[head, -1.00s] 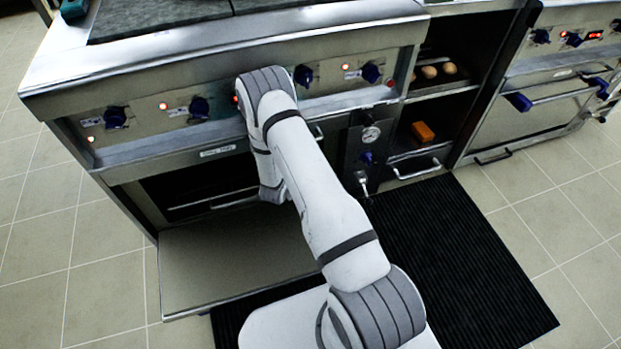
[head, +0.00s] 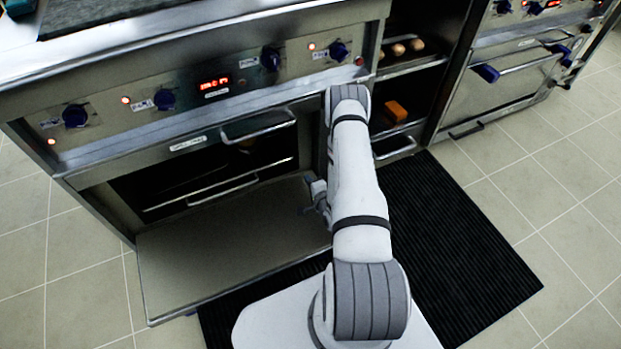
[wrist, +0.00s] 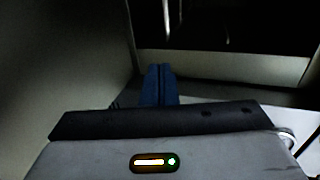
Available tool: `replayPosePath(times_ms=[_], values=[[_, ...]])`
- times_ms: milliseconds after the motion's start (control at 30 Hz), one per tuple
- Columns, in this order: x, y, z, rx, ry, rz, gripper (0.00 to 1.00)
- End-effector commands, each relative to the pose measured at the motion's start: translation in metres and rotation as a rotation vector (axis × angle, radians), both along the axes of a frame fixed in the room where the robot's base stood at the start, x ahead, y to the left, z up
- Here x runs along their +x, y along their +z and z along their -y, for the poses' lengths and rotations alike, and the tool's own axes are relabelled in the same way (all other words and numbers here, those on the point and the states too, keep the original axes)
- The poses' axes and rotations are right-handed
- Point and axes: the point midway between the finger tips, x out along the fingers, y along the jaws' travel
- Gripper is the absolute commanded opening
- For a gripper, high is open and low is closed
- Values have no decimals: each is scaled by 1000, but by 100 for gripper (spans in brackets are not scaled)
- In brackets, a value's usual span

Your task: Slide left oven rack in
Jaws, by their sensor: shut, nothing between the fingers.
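The left oven (head: 190,143) stands with its door (head: 205,255) folded down flat in front. The oven rack (head: 222,190) shows as a pale front bar with a handle, across the dark cavity near the opening. How deep it sits is hard to tell. My gripper (head: 307,209) is above the right part of the lowered door, to the right of the rack handle and apart from it. In the wrist view its blue fingers (wrist: 158,85) are together and empty. The wrist view is dark, and the rack is not clear there.
A black mat (head: 450,240) covers the floor on the right. Tiled floor is clear at left.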

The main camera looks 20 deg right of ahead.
Motion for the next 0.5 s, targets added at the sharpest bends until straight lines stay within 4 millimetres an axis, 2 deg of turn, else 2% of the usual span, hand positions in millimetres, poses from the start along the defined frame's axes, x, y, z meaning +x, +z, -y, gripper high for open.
replayPosePath(times_ms=[300,500], values=[[67,-24,0,-4,2,3,0],[98,-24,0,-3,1,2,0]])
